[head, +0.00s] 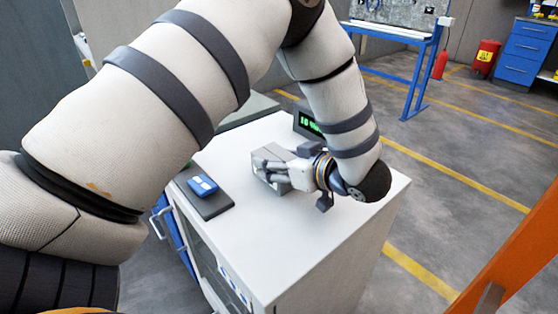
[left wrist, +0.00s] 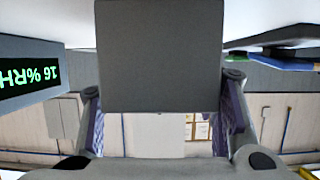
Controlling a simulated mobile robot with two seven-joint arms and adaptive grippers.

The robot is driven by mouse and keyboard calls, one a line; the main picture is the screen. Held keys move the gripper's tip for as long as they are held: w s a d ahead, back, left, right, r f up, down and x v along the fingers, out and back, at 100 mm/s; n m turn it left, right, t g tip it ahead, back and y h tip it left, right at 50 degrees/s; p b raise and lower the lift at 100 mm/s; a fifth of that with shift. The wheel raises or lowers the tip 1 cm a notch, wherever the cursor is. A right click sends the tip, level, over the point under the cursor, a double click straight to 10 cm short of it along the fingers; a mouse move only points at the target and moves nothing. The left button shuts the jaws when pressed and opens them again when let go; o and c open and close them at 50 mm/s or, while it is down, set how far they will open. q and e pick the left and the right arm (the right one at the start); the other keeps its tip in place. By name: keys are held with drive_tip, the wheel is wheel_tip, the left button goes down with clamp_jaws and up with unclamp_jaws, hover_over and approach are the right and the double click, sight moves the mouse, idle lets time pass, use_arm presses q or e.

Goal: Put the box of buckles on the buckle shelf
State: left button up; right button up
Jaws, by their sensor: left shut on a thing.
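My left gripper (head: 279,172) is shut on a plain grey box (head: 268,160) over the white cabinet top. In the left wrist view the box (left wrist: 160,55) sits between the two fingers of the gripper (left wrist: 162,85), one on each side. I cannot tell whether the box touches the cabinet top. The box's contents are not visible. I cannot make out a buckle shelf in either view. My right gripper is not in view.
The white cabinet (head: 330,225) carries a display with green digits (head: 308,124) at the back and a blue item (head: 203,185) on a dark pad (head: 212,202) at the left. An orange beam (head: 520,250) stands at the right. Open floor lies behind.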

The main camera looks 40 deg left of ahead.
use_arm(q)
drive_tip(key=shift+f, duration=0.1)
drive_tip(key=o, duration=1.5)
drive_tip(key=shift+o, duration=0.4)
